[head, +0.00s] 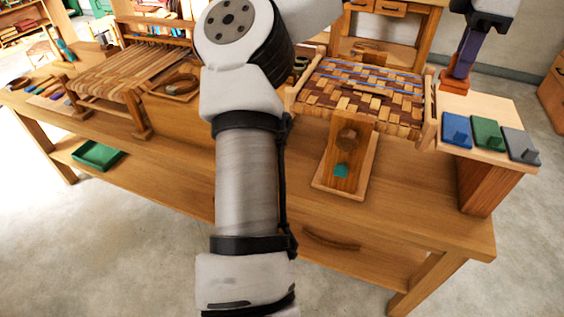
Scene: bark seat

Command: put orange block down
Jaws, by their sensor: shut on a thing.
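My gripper (462,68) is at the upper right, pointing down with narrow dark purple fingers. It is shut on the orange block (455,84), which shows as a small red-orange shape at the fingertips. The block is at the back left of a pale wooden board (496,105), beside a woven panel's right end. I cannot tell whether the block touches the board or is just above it. The fingers hide part of the block.
A blue piece (456,129), a green piece (487,133) and a grey piece (521,145) stand in a row along the board's front. The woven panel (365,92) is to the left. The board's back right is bare.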

